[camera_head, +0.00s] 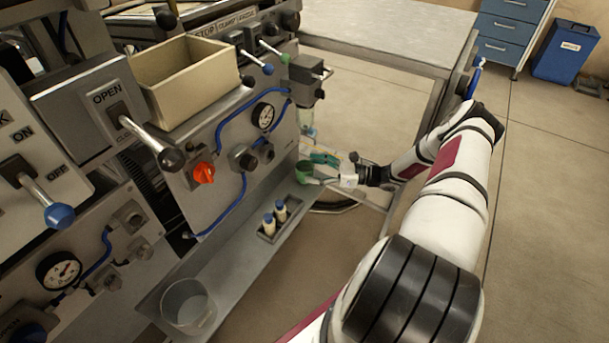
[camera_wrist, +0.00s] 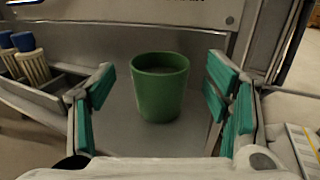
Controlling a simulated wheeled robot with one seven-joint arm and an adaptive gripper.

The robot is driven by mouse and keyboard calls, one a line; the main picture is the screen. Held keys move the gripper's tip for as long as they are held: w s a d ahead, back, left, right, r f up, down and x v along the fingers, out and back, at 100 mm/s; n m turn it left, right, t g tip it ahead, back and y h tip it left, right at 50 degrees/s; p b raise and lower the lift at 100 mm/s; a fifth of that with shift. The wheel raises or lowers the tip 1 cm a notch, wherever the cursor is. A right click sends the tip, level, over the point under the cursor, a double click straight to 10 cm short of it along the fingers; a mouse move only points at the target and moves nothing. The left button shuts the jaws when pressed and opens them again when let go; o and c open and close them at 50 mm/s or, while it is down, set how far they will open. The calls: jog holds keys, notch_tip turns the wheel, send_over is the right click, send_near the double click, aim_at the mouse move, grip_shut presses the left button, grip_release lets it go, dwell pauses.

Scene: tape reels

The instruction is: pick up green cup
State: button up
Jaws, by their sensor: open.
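The green cup (camera_wrist: 160,92) stands upright on the grey metal shelf (camera_wrist: 121,121), in the middle of the wrist view. In the head view the green cup (camera_head: 304,172) shows small at the far end of the shelf, beside my gripper (camera_head: 322,170). My gripper also shows in the wrist view (camera_wrist: 160,100), open, with teal pads on the left and right of the cup. A gap shows between the cup and the pads on each side. The cup appears empty inside, and its whole front is in plain sight.
A small tray (camera_head: 275,232) holding blue-topped bottles (camera_wrist: 30,60) is on the shelf, left of my gripper in the wrist view. A clear container (camera_head: 188,306) stands at the shelf's near end. The machine panel (camera_head: 225,135) with knobs and levers rises behind the shelf.

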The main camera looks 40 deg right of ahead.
aim_at(305, 167)
jog(key=shift+b+x, duration=0.3)
jog(key=shift+x, duration=1.3)
jog(key=shift+f, duration=0.1)
jog(key=c, duration=1.2)
jog(key=shift+c, duration=0.2)
